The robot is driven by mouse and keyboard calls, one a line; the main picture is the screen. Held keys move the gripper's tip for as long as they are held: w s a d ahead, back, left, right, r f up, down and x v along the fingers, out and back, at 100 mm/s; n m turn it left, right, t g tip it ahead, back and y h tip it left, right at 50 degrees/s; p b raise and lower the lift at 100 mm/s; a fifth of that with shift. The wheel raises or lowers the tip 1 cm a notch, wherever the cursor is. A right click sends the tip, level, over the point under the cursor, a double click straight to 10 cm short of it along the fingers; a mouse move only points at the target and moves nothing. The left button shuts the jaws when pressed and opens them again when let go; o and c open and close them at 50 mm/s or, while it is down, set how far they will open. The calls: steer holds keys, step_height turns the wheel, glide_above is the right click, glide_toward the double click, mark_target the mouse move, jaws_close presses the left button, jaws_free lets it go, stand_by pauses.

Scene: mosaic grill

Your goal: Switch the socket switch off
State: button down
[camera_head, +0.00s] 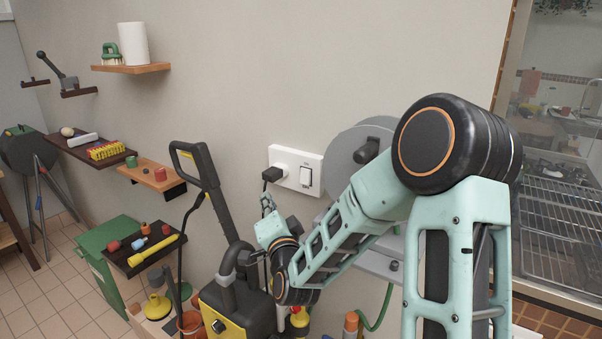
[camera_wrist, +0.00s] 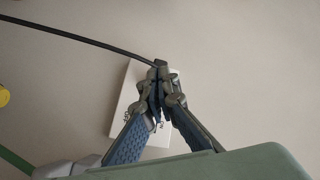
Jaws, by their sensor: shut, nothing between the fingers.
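The white wall socket (camera_head: 296,170) is mounted on the beige wall in the head view. A black plug (camera_head: 275,173) sits in its left side, and the switch (camera_head: 306,177) is on its right side; which way the rocker is tipped is too small to tell. My gripper (camera_head: 267,201) is just below and left of the socket, its fingers pointing up. In the wrist view my gripper (camera_wrist: 158,72) is shut and empty, in front of the white socket plate (camera_wrist: 128,95). The fingers hide most of the plate and the switch there. I cannot tell whether they touch it.
A black cable (camera_wrist: 80,38) runs from the plug. A yellow and black pressure washer (camera_head: 230,300) stands below and left of the socket. A grey round machine (camera_head: 358,145) is close on the right. Shelves (camera_head: 132,68) hang at the left; the wall above the socket is clear.

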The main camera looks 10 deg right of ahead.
mark_target(305, 176)
steer(key=shift+s+d+r+m+t+h, duration=0.1)
steer(key=shift+d+r+m+t+h, duration=0.15)
steer(key=shift+d+r+m+h, duration=0.35)
steer(key=shift+s+d+r+m+t+h, duration=0.1)
steer(key=shift+d+r+m+t+h, duration=0.2)
steer(key=shift+d+r+m, duration=0.4)
steer(key=shift+d+f, duration=0.15)
steer(key=shift+d, duration=0.05)
steer(key=shift+w+d+f, duration=0.2)
steer(key=shift+w+d, duration=0.8)
steer(key=shift+w, duration=0.05)
steer(key=shift+w+d+f, duration=0.2)
steer(key=shift+w+d, duration=0.8)
steer(key=shift+w+d+f, duration=0.2)
steer(key=shift+w+d, duration=0.8)
steer(key=shift+w, duration=0.05)
steer(key=shift+w+d+f+b, duration=0.1)
steer(key=shift+w+d+b, duration=0.2)
steer(key=shift+b, duration=0.25)
